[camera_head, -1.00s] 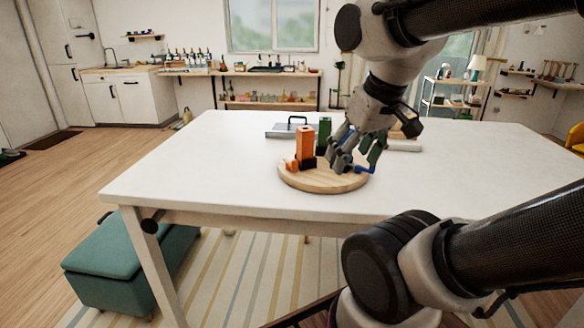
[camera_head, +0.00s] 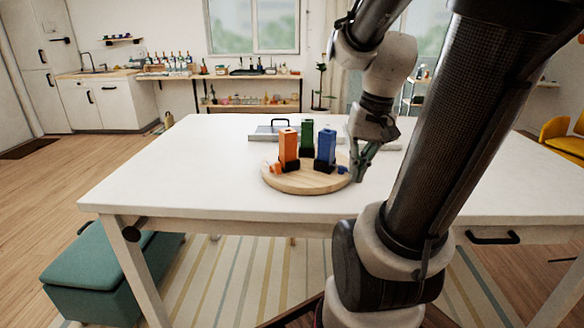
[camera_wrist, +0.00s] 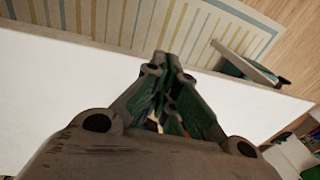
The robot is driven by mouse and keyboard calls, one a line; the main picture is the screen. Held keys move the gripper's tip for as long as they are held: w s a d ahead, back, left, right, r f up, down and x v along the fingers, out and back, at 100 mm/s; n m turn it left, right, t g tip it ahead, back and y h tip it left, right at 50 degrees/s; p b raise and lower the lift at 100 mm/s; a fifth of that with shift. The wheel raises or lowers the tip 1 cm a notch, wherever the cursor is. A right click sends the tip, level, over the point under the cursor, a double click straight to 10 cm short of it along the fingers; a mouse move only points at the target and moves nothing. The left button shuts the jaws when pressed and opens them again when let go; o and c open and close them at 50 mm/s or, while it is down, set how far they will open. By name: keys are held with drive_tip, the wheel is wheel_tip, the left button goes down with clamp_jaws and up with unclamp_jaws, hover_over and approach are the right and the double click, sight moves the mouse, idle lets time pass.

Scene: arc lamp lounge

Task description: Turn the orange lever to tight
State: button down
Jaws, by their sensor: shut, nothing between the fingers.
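A round wooden board (camera_head: 305,184) lies on the white table. On it stand an orange block (camera_head: 289,148), a green block (camera_head: 307,134) and a blue block (camera_head: 325,146), with black parts at their bases. The small orange lever (camera_head: 274,169) sticks out low at the left of the orange block. A small blue lever (camera_head: 342,169) shows at the right of the blue block. My gripper (camera_head: 357,177) is shut and empty at the board's right edge, on the far side from the orange lever. In the wrist view its fingers (camera_wrist: 170,58) meet; no lever is visible there.
The white table (camera_head: 170,180) is largely clear at left and front. A grey flat case (camera_head: 268,133) with a dark handle lies behind the board. A teal bench (camera_head: 105,265) stands at the table's front left. A yellow chair (camera_head: 565,140) is at the far right.

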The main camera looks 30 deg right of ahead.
drive_tip(key=w+d+f+m+t+y, duration=0.2)
drive_tip(key=w+d+f+m+y, duration=0.3)
drive_tip(key=m, duration=0.7)
drive_tip(key=w+r+m+t, duration=0.3)
drive_tip(key=w+m, duration=0.6)
drive_tip(key=shift+w, duration=0.15)
drive_tip(key=shift+a, duration=0.1)
drive_tip(key=x, duration=1)
drive_tip(key=shift+f, duration=0.1)
drive_tip(key=shift+w+a, duration=0.85)
drive_tip(key=shift+w, duration=0.15)
drive_tip(key=shift+w+a, duration=0.45)
drive_tip(key=shift+w, duration=0.1)
